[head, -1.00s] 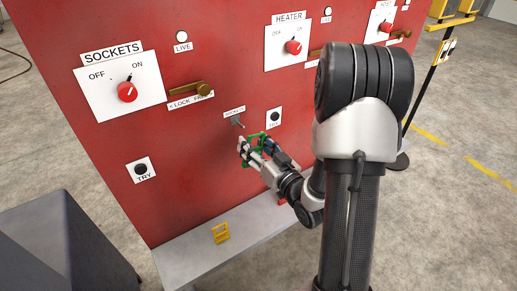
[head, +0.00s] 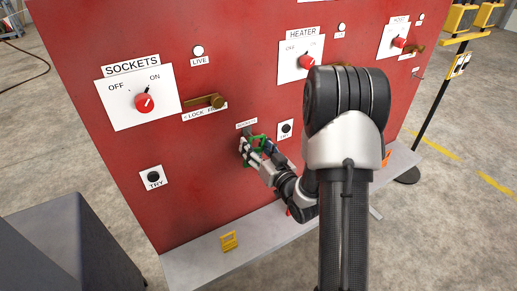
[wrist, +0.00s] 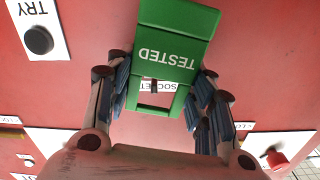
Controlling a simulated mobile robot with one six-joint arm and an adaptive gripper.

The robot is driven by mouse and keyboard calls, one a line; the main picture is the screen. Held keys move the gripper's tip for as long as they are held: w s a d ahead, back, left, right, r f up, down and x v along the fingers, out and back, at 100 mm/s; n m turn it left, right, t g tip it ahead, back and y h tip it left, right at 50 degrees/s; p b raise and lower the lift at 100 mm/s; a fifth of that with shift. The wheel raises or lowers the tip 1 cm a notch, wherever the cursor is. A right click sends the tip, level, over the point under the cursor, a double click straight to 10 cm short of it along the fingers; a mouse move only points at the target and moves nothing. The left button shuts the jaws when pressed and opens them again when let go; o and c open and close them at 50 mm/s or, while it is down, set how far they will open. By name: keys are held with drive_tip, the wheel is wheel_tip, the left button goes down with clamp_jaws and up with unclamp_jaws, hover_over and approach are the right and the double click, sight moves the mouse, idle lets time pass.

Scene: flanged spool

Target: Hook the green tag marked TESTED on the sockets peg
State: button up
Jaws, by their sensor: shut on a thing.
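The green tag (wrist: 172,45) marked TESTED appears upside down in the wrist view, with a rectangular opening below its lettering. My gripper (wrist: 160,84) is shut on the tag, with fingers at its two side edges. Through the opening I see part of the white sockets label (wrist: 160,86) and a small dark piece, perhaps the peg. In the head view the tag (head: 259,140) and my gripper (head: 253,149) are close to the red panel, just below the sockets label (head: 246,125). The peg is mostly hidden there, and I cannot tell whether the tag touches it.
The red panel (head: 110,160) carries the sockets switch (head: 144,103), a brass lever (head: 212,101) and a TRY button (head: 153,177). A grey shelf (head: 195,262) below holds a yellow piece (head: 229,241). A dark grey box (head: 65,240) stands at lower left.

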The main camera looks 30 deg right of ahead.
drive_tip(key=shift+w, duration=1.1)
drive_tip(key=shift+w+a+f+b, duration=0.1)
drive_tip(key=shift+w+f+b, duration=0.4)
drive_tip(key=shift+w+b, duration=0.15)
drive_tip(key=o, duration=1)
